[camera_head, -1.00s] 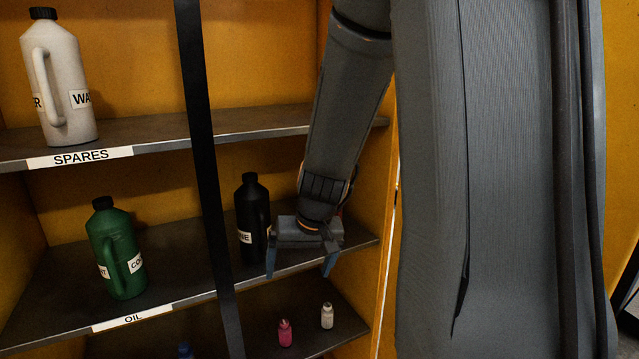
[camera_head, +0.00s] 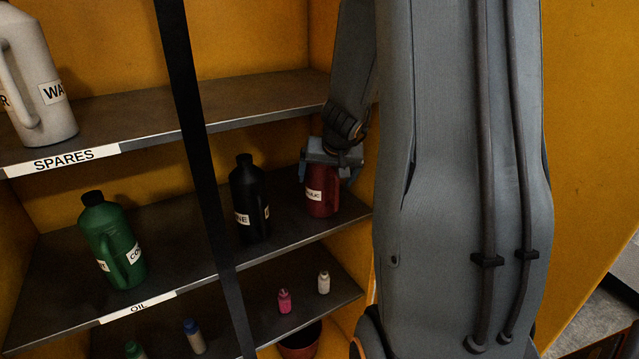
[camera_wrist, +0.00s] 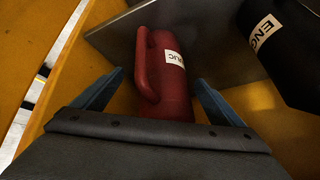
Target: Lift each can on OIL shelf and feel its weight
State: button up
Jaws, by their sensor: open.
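My gripper (camera_head: 330,172) is open at the right end of the OIL shelf (camera_head: 185,243). Its fingers straddle the upper part of a red can (camera_head: 320,196) with a handle and a white label. In the wrist view the red can (camera_wrist: 168,80) lies between the two blue fingers, with a gap at each side. The can stands on the shelf; its top is hidden by my gripper. A black can (camera_head: 249,200) stands to its left and also shows in the wrist view (camera_wrist: 290,45). A green can (camera_head: 110,240) with a handle stands at the left of the same shelf.
A black upright post (camera_head: 195,130) runs in front of the shelves, between the green and black cans. A white can (camera_head: 32,85) stands on the SPARES shelf (camera_head: 140,138) above. Small bottles, including a pink one (camera_head: 284,301), stand below. The orange side wall is close right.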

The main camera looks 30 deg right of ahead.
aim_at(322, 186)
jog(key=x, duration=0.1)
jog(key=b+x, duration=0.1)
jog(key=x, duration=0.1)
jog(key=b+x, duration=0.1)
jog(key=shift+w+a+f, duration=0.1)
jog(key=shift+a+f, duration=0.2)
jog(key=shift+f, duration=0.1)
jog(key=shift+w+d+f+b, duration=0.1)
jog(key=shift+w+f+b, duration=0.15)
jog(key=shift+f+b, duration=0.05)
jog(key=shift+r, duration=0.1)
jog(key=c, duration=1.8)
jog(key=shift+c, duration=0.2)
notch_tip(322, 186, up, 4)
jog(key=p, duration=0.3)
jog(key=shift+f+p, duration=0.2)
jog(key=shift+p, duration=0.1)
jog(key=s+b, duration=0.9)
jog(key=s, duration=0.9)
jog(key=shift+a, duration=0.45)
